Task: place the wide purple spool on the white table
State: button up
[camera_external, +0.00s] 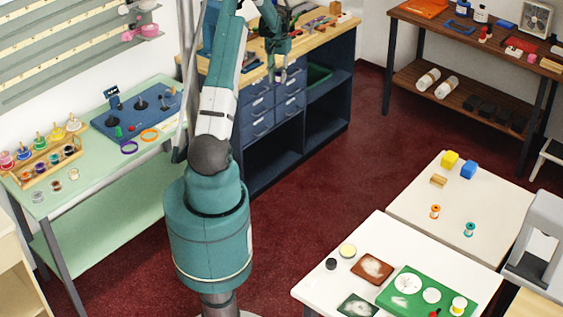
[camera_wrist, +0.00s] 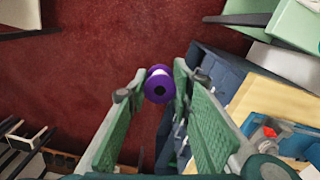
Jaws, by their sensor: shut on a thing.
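The wide purple spool (camera_wrist: 160,86) is held between the fingertips of my gripper (camera_wrist: 158,90) in the wrist view, its round purple end facing the camera. In the external view my gripper (camera_external: 280,74) hangs in front of the navy workbench, at the far end of my arm; the spool is too small to make out there. Two white tables stand at the right: a farther one (camera_external: 468,195) with an orange spool (camera_external: 435,211) and a teal spool (camera_external: 470,229), and a nearer one (camera_external: 325,288). My gripper is far from both.
The farther white table also bears yellow (camera_external: 450,158) and blue blocks (camera_external: 468,170), with bare room around. The navy workbench (camera_external: 285,130) and mint table (camera_external: 95,185) stand left of the open red floor (camera_external: 350,180).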

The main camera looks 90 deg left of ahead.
jog(key=w+d+f+m+b, duration=0.1)
jog(key=w+d, duration=0.6)
jog(key=w, duration=0.4)
jog(key=w+d+m+b, duration=0.1)
jog(key=w+d+m, duration=0.1)
jog(key=w+d, duration=0.75)
jog(key=w+d+f+m+b, duration=0.2)
jog(key=w+d+m+b, duration=0.1)
jog(key=w+d, duration=1.65)
jog(key=w+d+f+m+b, duration=0.1)
jog(key=w+d+m+b, duration=0.1)
jog(key=d, duration=1.5)
jog(key=w+d+f+m+b, duration=0.1)
jog(key=w+d, duration=0.4)
jog(key=d, duration=1.2)
jog(key=w+d+f+m+b, duration=0.1)
jog(key=w+d+m+b, duration=0.1)
jog(key=d, duration=1.5)
jog(key=shift+w+d+f+m+b, duration=0.15)
jog(key=shift+w+m+b, duration=0.25)
jog(key=shift+w, duration=0.65)
